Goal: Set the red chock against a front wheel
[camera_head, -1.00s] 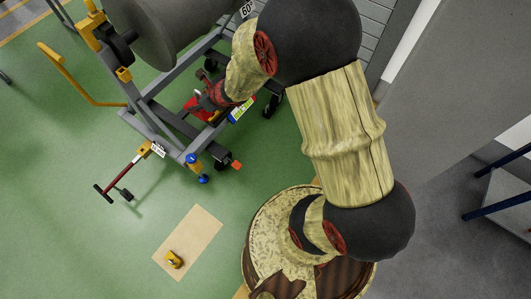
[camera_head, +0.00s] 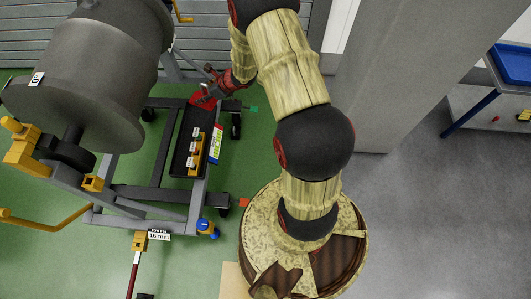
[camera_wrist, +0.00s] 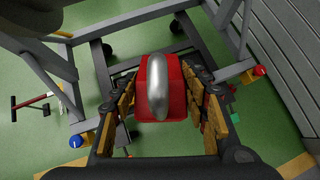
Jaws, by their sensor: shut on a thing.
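The red chock (camera_wrist: 174,92) with a rounded silver handle is between the fingers of my gripper (camera_wrist: 165,98) in the wrist view. The gripper is shut on it. In the head view the chock (camera_head: 203,99) is a red patch beside my gripper (camera_head: 208,92), over the far end of the stand's tray. The grey engine stand (camera_head: 165,193) has black caster wheels. One wheel (camera_head: 236,126) is to the right and below the gripper, another (camera_head: 222,206) is nearer my base. The chock appears apart from both; its exact height is unclear.
A dark tray (camera_head: 180,165) on the stand holds a yellow block with white pieces. A grey pillar (camera_head: 400,70) stands right.

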